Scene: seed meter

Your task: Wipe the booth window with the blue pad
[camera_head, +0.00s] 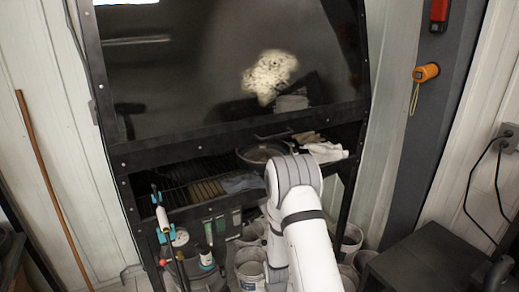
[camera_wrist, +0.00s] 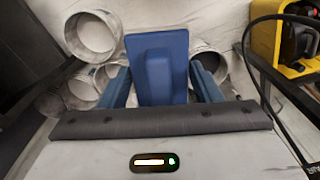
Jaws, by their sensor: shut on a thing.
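The booth window (camera_head: 190,75) is a large dark pane in a black frame, filling the upper middle of the head view. A pale, speckled smear (camera_head: 270,76) sits on its right half. In the wrist view, the blue pad (camera_wrist: 157,58) stands between the blue fingers of my gripper (camera_wrist: 162,82), which is shut on it. My gripper and the pad are hidden behind my white arm in the head view, so their distance from the window cannot be told there.
Below the window, a shelf holds a round pan (camera_head: 250,155), a white cloth (camera_head: 326,152) and a grey-blue cloth (camera_head: 243,183). Several pale buckets (camera_wrist: 92,36) stand beyond my gripper. A yellow machine (camera_wrist: 285,40) is at the wrist view's upper right. An orange device (camera_head: 426,73) hangs on the right post.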

